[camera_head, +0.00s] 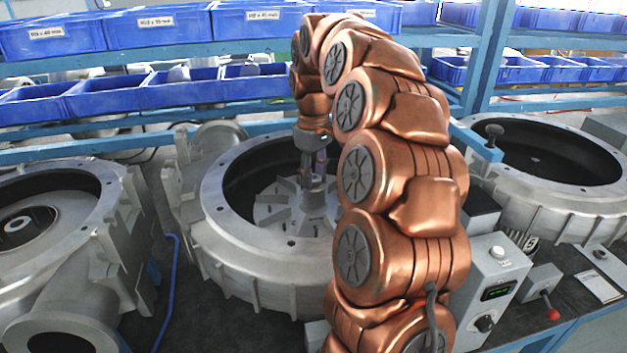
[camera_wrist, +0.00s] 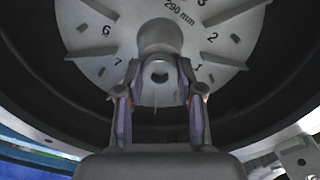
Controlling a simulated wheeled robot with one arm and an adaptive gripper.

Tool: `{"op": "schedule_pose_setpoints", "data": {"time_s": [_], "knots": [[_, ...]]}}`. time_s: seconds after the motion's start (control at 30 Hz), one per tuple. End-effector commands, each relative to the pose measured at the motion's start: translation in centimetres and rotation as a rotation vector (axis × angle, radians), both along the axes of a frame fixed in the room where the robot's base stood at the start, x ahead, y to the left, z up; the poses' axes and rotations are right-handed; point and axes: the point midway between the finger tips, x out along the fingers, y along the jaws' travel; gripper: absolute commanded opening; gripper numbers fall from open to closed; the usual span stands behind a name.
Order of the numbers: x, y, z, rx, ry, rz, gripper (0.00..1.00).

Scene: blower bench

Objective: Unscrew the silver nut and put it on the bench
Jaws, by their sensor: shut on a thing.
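The silver nut (camera_wrist: 160,88) shows in the wrist view between my fingertips, a pale grey piece with a dark opening, at the hub (camera_wrist: 158,38) of the bladed impeller disc (camera_wrist: 100,45). My gripper (camera_wrist: 160,82) is shut on it, one finger on each side. In the head view my gripper (camera_head: 315,182) points down over the middle of the impeller (camera_head: 275,212), inside the central blower housing (camera_head: 225,235). The nut is too small and too covered by the fingers to make out there. I cannot tell whether it still touches the shaft.
Another housing (camera_head: 65,205) stands at the left and one (camera_head: 560,195) at the right. A grey control box (camera_head: 495,285) stands on the dark bench at the right front. Blue bins (camera_head: 155,28) fill the racks behind. The housing's raised rim surrounds my gripper.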

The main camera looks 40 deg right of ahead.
Motion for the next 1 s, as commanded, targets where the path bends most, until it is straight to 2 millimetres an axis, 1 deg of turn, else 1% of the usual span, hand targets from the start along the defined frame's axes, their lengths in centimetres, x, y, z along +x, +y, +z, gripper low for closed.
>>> {"op": "schedule_pose_setpoints", "data": {"time_s": [0.03, 0.07, 0.17, 0.57, 0.67, 1.0], "knots": [[-0.01, 0.02, -0.05, 0.001, 0.001, 0.000, 0.00], [-0.01, 0.02, -0.05, 0.001, 0.001, -0.001, 0.38], [-0.01, 0.01, -0.04, 0.001, 0.001, -0.001, 0.47], [0.00, -0.01, -0.08, 0.001, 0.000, -0.010, 0.47], [0.00, -0.05, -0.26, 0.000, -0.001, -0.049, 0.47], [0.05, -0.03, -0.41, -0.001, 0.000, -0.274, 0.47]]}}
